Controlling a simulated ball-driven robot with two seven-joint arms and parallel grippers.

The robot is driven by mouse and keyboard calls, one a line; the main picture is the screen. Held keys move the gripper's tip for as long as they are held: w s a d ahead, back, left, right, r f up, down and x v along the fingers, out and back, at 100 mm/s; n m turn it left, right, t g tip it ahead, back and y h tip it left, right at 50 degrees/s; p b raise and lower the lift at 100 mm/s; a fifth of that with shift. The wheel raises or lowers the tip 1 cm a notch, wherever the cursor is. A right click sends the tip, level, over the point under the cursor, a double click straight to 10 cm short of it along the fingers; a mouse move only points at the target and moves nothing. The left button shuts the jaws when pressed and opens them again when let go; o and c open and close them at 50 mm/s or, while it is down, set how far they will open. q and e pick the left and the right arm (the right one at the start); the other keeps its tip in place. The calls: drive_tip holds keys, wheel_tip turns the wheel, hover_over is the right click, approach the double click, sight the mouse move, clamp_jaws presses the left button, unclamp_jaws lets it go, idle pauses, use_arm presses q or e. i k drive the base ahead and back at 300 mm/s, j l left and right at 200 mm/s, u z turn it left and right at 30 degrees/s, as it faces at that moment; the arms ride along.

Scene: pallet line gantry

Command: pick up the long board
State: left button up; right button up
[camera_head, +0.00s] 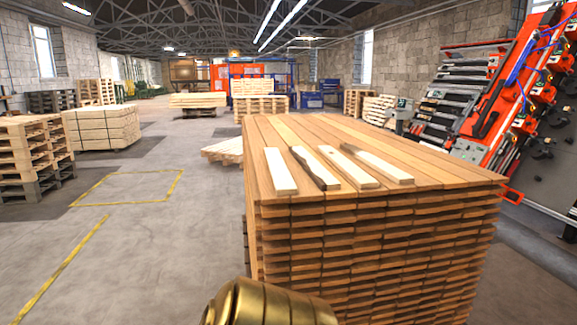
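Several pale loose boards lie apart, side by side, on top of a tall stack of brown planks (370,250). From left to right there is a plain pale board (281,172), a board with a dark, rough edge (314,169), another pale board (347,167) and a board with a dark left edge (380,164). Neither of my grippers shows. A rounded brass-coloured part at the bottom centre, probably mine, covers the stack's lower left corner.
Pallet stacks (30,155) and a bundle of timber (102,127) stand at the left. A low pile of pale boards (224,150) lies behind the plank stack. A red machine (505,85) rises at the right. The floor at the left, with yellow lines, is clear.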

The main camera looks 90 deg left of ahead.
sight(284, 183)
drive_tip(key=j+u, duration=0.1)
drive_tip(key=u, duration=2.75)
